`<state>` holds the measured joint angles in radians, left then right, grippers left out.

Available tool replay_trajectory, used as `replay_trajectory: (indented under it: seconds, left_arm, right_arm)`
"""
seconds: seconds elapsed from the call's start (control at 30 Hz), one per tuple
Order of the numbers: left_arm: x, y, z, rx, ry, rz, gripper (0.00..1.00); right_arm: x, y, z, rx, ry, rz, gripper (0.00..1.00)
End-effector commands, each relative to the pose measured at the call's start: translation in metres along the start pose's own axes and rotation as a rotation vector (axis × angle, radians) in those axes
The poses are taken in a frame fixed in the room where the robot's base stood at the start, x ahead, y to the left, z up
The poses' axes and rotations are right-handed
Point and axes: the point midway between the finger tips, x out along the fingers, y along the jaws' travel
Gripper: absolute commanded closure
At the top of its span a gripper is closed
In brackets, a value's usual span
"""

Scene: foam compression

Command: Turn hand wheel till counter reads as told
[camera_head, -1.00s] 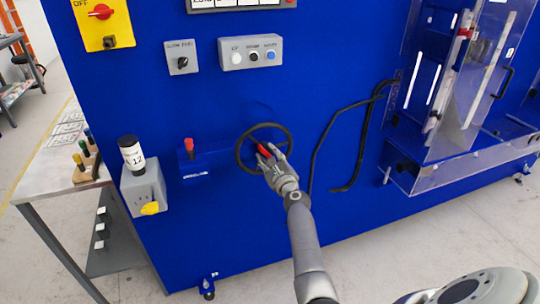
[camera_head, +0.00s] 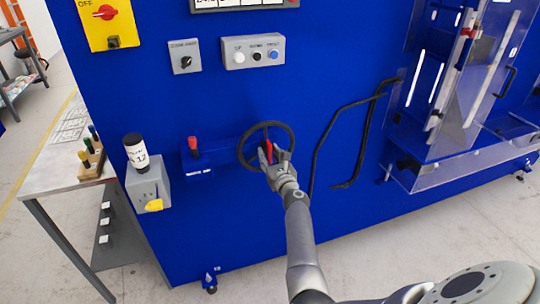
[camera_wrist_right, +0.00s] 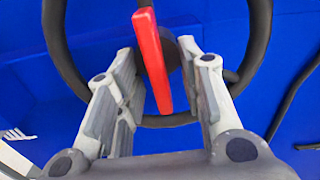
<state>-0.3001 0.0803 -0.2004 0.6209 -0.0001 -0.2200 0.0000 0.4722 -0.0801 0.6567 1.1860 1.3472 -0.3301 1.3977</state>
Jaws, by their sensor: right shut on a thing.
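The black hand wheel (camera_head: 290,134) is mounted on the blue machine front, and its rim and hub also show in the right wrist view (camera_wrist_right: 262,40). A red grip piece (camera_wrist_right: 150,55) stands in front of the wheel, slightly tilted in the wrist view. The fingers hide part of the wheel. A display panel (camera_head: 244,4) at the top edge is cut off, and I cannot read its figures. My left gripper is not in view.
A grey button box (camera_head: 253,52) and a knob box (camera_head: 185,57) sit above the wheel. A red-topped lever (camera_head: 193,144) is left of it. Black bent bars (camera_head: 345,150) stick out to the right, near a clear guarded chamber (camera_head: 460,165). A side table (camera_head: 62,176) stands left.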

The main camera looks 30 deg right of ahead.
Motion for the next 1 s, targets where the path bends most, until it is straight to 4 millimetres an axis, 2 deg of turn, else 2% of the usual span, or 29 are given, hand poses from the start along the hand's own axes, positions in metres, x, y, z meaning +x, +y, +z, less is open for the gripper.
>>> replay_trajectory:
  seconds: [0.4,0.43,0.53,0.87,1.0]
  left_arm:
    - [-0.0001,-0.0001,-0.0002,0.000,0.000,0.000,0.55]
    - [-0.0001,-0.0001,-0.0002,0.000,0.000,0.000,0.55]
    - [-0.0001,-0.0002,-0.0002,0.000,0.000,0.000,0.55]
    - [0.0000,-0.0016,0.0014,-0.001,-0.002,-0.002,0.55]
    - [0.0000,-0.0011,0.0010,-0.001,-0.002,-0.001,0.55]
  right_arm:
    - [-0.0002,0.0004,-0.0010,0.007,0.002,0.000,1.00]
    - [-0.0002,0.0004,-0.0011,0.007,0.002,0.000,0.62]
    - [-0.0002,0.0004,-0.0010,0.007,0.002,0.000,0.49]
    - [-0.0009,0.0003,-0.0006,0.006,0.001,0.000,0.49]
    - [-0.0093,0.0002,-0.0014,0.004,0.001,0.000,0.49]
